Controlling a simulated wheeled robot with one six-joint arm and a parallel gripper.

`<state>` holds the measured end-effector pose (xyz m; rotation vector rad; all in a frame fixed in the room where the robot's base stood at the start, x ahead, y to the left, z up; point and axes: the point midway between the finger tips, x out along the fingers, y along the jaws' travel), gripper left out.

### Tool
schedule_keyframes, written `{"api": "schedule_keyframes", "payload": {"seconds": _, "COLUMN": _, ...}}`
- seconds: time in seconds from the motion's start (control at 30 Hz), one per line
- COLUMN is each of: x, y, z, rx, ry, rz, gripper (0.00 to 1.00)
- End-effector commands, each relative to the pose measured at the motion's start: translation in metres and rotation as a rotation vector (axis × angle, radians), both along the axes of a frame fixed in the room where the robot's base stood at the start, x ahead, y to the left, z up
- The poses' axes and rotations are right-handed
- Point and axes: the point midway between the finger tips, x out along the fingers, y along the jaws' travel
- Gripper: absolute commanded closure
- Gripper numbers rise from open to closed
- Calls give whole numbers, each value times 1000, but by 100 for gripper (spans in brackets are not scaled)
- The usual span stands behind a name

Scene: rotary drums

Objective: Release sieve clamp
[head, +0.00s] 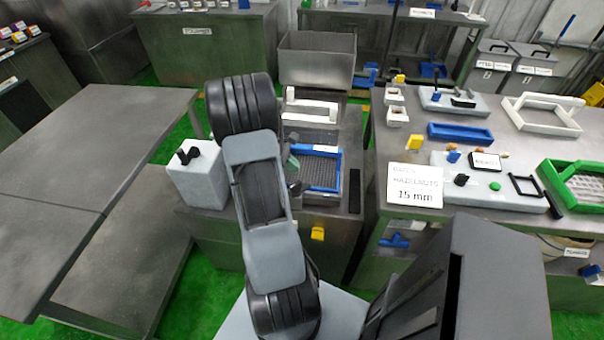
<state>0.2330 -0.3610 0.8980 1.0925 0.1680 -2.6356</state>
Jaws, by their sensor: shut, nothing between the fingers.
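A sieve with a blue frame (338,184) and dark mesh lies flat in the metal machine on the middle bench. Its left side is hidden behind my arm. A white bracket-like part (310,119) stands just behind it. I cannot tell which part is the sieve clamp or how it stands. My arm rises in front of the machine and covers its left part. Small grey-green and dark pieces show at the arm's right edge, too little to identify.
A white block with a black knob (203,178) stands left of my arm. A yellow part (317,233) is on the machine's front. The left table (75,150) is bare.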

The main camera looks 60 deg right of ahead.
Motion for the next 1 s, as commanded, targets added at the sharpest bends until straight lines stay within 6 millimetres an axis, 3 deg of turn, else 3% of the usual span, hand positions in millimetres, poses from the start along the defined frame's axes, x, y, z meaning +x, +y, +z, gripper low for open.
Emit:
{"api": "schedule_keyframes", "payload": {"seconds": 0.2, "x": 29, "y": 9, "z": 30, "rx": -2, "ry": -3, "rz": 1, "gripper": 100}}
{"api": "schedule_keyframes", "payload": {"seconds": 0.4, "x": 46, "y": 14, "z": 48, "rx": 0, "ry": -1, "rz": 1, "gripper": 100}}
{"api": "schedule_keyframes", "payload": {"seconds": 1.0, "x": 55, "y": 18, "z": 58, "rx": -1, "ry": -2, "rz": 0, "gripper": 100}}
